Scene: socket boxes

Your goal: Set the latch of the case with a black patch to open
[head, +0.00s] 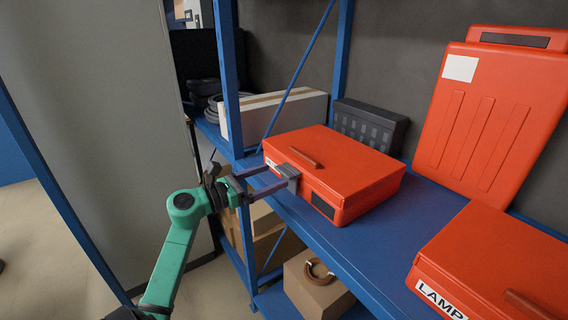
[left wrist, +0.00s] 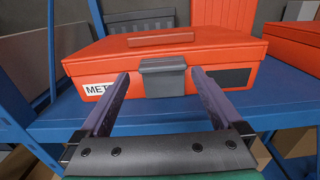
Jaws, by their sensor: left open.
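The orange case with a black patch (head: 350,180) lies shut on the blue shelf in the head view. It also fills the upper part of the left wrist view (left wrist: 205,55). Its black patch (left wrist: 232,77) is on the front face, right of the grey latch (left wrist: 163,76). A white label reading "MET" is left of the latch. The latch also shows in the head view (head: 288,174). My left gripper (head: 268,180) is open, its two fingers pointing at the case front, one on each side of the latch. Whether they touch it I cannot tell. My right gripper is not in view.
Another orange case labelled "LAMP" (head: 500,265) lies at the right front of the blue shelf (head: 385,237). A third orange case (head: 490,115) stands upright behind it. A dark box (head: 370,127) and a white carton (head: 275,113) stand behind the patched case. A blue upright (head: 229,80) rises near my left arm.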

